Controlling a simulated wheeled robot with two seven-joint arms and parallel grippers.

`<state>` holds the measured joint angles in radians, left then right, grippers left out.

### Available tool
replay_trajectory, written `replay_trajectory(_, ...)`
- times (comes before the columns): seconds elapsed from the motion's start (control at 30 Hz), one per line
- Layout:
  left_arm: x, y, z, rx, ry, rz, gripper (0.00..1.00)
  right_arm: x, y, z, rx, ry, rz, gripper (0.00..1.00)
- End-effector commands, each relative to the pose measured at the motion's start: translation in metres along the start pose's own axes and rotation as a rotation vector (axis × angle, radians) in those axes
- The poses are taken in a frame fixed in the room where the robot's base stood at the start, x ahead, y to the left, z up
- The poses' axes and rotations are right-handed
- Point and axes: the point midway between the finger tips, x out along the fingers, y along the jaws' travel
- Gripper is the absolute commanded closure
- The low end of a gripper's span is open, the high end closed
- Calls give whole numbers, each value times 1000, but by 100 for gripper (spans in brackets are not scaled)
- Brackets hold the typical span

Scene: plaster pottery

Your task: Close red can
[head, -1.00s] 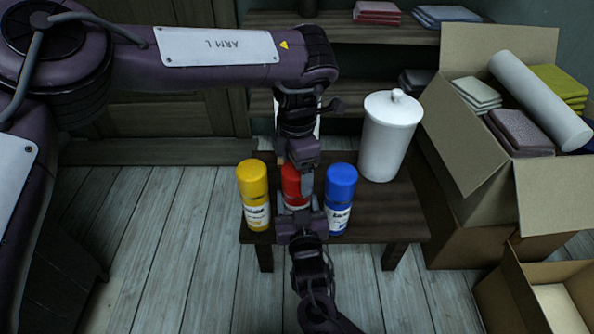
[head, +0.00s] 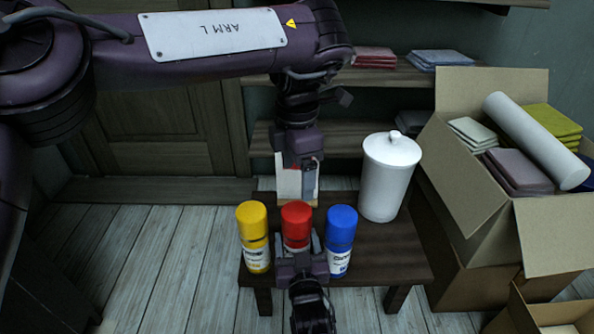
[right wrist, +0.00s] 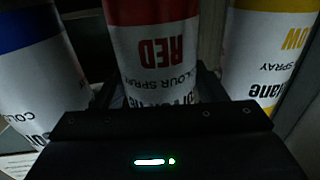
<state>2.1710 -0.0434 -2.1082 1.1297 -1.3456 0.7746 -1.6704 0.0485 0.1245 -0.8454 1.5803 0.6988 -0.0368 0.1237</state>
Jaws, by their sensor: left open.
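The red can (head: 297,228) stands upright on the low dark table (head: 385,250), between a yellow can (head: 254,236) and a blue can (head: 341,240). Its red cap sits on top and looks straight; I cannot tell how tightly it is seated. My right gripper (head: 302,262) is low at the front of the red can, its fingers on both sides of the body. The right wrist view shows the red can (right wrist: 158,70) between these fingers. My left gripper (head: 298,178) is open and empty, apart from the cap, above and behind it.
A white lidded jar (head: 388,180) stands at the table's right rear. A pale upright object (head: 287,188), partly hidden by my left gripper, is behind the cans. An open cardboard box (head: 465,205) with cloths and a roll is at right. Shelves (head: 345,137) stand behind.

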Motion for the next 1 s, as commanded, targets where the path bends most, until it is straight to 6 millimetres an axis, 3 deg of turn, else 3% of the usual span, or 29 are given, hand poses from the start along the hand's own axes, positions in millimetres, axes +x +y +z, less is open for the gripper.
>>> replay_trajectory(0.13, 0, 0, 0, 0, 0, 0, 21, 0, 0, 0, 0, 0, 0, 18)
replay_trajectory(0.43, -4, 0, 0, 0, -1, 0, 21, -4, 0, -1, 0, -1, 0, 18)
replay_trajectory(0.8, -35, 0, 0, 0, 0, 0, 21, -63, 0, -2, 1, -4, 0, 18)
replay_trajectory(1.0, -40, 0, 0, 0, 0, 0, 21, -77, 0, -1, 1, -1, -1, 18)
